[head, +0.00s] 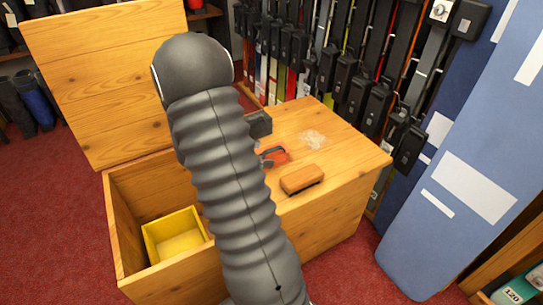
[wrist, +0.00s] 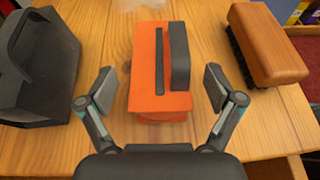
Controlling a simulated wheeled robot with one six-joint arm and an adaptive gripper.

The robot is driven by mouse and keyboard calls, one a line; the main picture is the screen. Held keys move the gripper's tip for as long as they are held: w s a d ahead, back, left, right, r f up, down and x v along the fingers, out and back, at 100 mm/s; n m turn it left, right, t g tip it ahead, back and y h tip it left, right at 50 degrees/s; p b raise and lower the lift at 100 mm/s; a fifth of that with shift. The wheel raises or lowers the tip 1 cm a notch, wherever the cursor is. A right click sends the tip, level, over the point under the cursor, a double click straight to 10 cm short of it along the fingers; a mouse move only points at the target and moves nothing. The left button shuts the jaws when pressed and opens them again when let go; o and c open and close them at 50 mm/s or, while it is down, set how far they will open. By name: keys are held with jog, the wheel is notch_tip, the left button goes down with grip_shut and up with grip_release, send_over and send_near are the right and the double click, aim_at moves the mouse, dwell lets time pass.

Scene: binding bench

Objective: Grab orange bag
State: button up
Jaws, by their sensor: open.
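The orange bag (wrist: 145,90) lies on the wooden bench top in the wrist view, with a dark slot and a dark grey handle-like bar on its upper face. In the head view the orange bag (head: 279,158) is partly hidden behind my arm. My gripper (wrist: 159,88) is open and empty in the wrist view. One finger is to the left of the bag and the other to its right, with a gap on each side. I cannot tell how high the fingertips are above the bench.
A dark grey case with a handle (wrist: 38,70) stands left of the bag. A wooden brush (wrist: 265,45) with dark bristles lies to its right; it also shows in the head view (head: 302,179). A clear crumpled item (head: 313,140) lies farther back. A yellow bin (head: 176,236) sits in the open compartment.

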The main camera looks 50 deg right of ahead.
jog(key=shift+x, duration=1.4)
jog(key=c, duration=1.3)
